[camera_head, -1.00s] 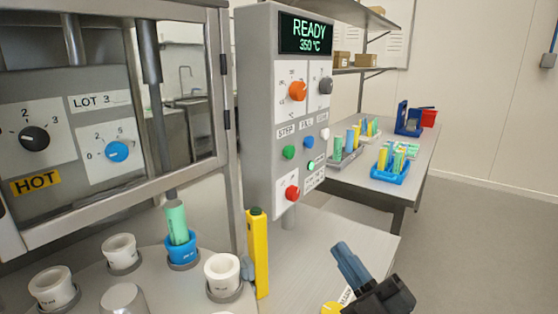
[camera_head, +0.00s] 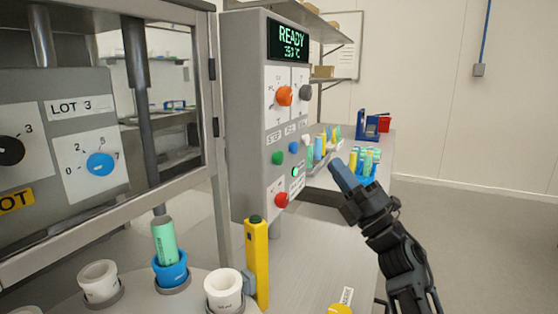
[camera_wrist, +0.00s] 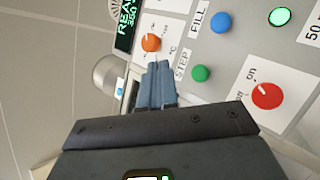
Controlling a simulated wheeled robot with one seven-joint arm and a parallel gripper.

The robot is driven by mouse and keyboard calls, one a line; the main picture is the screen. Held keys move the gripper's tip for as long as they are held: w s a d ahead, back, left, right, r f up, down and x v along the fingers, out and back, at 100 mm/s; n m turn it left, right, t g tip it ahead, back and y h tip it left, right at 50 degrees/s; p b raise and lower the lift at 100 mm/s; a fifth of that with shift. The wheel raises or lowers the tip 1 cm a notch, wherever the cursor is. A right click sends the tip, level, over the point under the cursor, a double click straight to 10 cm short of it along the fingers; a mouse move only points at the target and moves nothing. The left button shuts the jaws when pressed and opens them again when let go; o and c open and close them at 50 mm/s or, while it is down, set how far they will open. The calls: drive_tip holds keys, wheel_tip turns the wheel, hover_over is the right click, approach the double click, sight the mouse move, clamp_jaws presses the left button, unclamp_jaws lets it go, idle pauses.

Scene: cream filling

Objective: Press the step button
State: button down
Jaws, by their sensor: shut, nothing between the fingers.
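The step button is the green button (camera_head: 278,158) under the STEP label on the grey control panel (camera_head: 240,130). In the wrist view the green button (camera_wrist: 200,73) stands beside the STEP label, to the right of my fingertips. My gripper (camera_head: 337,168) is shut and empty, with its blue fingers together. In the head view it is in front of and to the right of the panel, apart from it. In the wrist view my fingertips (camera_wrist: 159,70) overlap the panel between the orange knob and the green button; the exact gap to the panel cannot be told.
An orange knob (camera_head: 284,96) is above. A yellow post (camera_head: 257,260) stands below the panel. White cups (camera_head: 224,290) stand at lower left.

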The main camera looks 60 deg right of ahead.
sight(278, 158)
drive_tip(key=shift+w, duration=0.15)
drive_tip(key=w+a+b, duration=0.1)
drive_tip(key=w+b, duration=0.1)
drive_tip(key=w, duration=0.6)
drive_tip(key=shift+w, duration=0.25)
drive_tip(key=shift+w+a, duration=0.1)
drive_tip(key=shift+a, duration=0.05)
idle(1.9)
drive_tip(key=shift+w, duration=0.3)
